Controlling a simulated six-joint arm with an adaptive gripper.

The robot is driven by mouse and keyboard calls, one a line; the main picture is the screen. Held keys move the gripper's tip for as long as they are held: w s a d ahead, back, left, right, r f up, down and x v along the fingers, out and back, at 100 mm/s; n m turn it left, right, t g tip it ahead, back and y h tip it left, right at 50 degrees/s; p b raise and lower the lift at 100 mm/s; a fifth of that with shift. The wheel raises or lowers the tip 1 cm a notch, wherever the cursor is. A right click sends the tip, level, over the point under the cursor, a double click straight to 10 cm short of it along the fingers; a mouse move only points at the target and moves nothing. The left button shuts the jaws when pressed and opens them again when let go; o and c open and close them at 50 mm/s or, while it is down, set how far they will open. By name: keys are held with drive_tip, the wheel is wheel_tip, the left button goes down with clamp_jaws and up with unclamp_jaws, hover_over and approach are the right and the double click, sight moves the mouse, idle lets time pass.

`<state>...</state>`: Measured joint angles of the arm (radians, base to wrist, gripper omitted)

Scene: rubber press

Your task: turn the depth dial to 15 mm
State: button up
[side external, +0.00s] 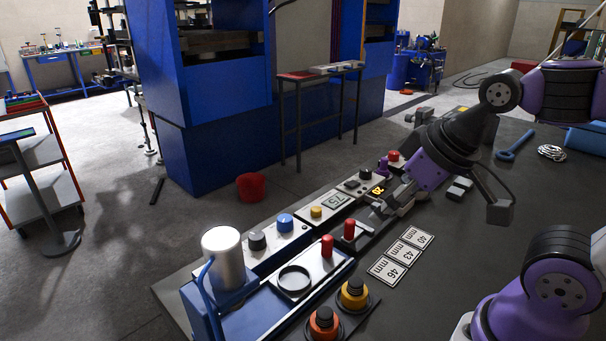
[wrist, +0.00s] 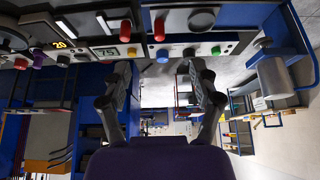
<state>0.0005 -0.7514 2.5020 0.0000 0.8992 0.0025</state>
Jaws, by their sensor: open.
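In the wrist view a round dark dial (wrist: 10,42) is cut off at the upper left; I cannot read its scale or pointer, nor tell for sure that it is the depth dial. A lit orange display (wrist: 60,44) beside it reads 20. It also shows in the side view (side external: 378,191). My gripper (side external: 388,207) is low over the panel near that display, and hides part of the panel there. In the wrist view my gripper (wrist: 158,72) has its two fingers apart, with nothing held between them. The dial is left of the fingers there.
A card reading 75 (side external: 335,199), a yellow button (side external: 316,212), a blue button (side external: 285,222) and red-topped levers (side external: 327,245) stand along the panel. Cards marked 40, 43 and 46 mm (side external: 402,255) lie in front. A metal cylinder (side external: 223,258) stands at the near end.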

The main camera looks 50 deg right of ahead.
drive_tip(key=m+g, duration=0.1)
drive_tip(key=m, duration=0.3)
hover_over(257, 235)
drive_tip(key=s, duration=0.4)
wheel_tip(257, 235, down, 4)
drive_tip(key=f, duration=0.1)
drive_tip(key=shift+h, duration=0.4)
drive_tip(key=x, duration=0.9)
drive_tip(key=shift+w+a+f, duration=0.1)
drive_tip(key=shift+a+f, duration=0.1)
drive_tip(key=shift+a, duration=0.15)
clamp_jaws()
